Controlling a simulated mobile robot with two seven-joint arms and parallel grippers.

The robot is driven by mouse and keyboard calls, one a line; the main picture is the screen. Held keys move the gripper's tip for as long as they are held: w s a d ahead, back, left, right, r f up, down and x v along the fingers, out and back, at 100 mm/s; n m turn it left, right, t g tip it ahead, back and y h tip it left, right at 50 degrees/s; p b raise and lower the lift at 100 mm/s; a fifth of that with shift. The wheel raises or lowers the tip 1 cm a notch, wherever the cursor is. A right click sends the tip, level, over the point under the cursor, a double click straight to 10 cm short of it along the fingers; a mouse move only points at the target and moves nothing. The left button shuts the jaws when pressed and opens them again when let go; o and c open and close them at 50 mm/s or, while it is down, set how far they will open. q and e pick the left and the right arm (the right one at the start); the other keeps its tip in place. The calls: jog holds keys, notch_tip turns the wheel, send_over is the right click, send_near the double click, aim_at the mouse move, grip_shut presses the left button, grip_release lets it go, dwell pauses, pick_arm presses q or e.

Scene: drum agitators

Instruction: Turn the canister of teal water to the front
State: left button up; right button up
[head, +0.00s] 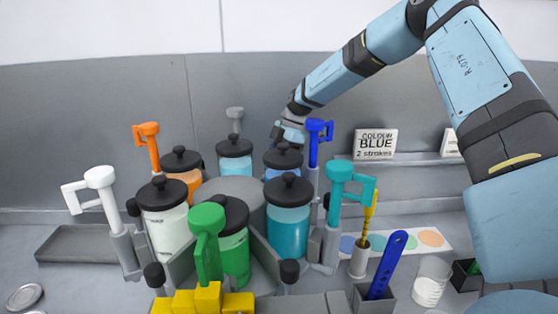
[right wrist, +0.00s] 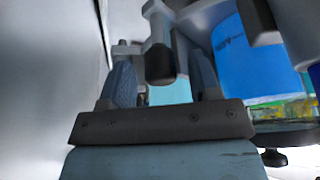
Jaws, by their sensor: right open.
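The canister of teal water (head: 287,232) has a black lid and stands at the right front of a round grey carousel (head: 232,190), beside a teal-handled pump (head: 338,205). The canister of green water (head: 235,256) is at the front. My right gripper (head: 280,137) is at the back of the carousel, behind the canister of blue water (head: 283,160). In the right wrist view my right gripper (right wrist: 161,75) is open, its fingers on either side of a black knob (right wrist: 160,64) on a grey post; contact is unclear. The blue canister (right wrist: 250,62) is beside it. My left gripper is out of view.
White (head: 165,225), orange (head: 183,175) and light blue (head: 234,158) canisters fill the other places. A sign (head: 375,143) reads "COLOUR BLUE 2 strokes". A cup (head: 431,282) and blue spoon (head: 388,264) are at right.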

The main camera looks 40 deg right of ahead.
jog(key=shift+w+a+f, duration=0.1)
jog(key=shift+a+f, duration=0.1)
jog(key=shift+f, duration=0.3)
grip_shut()
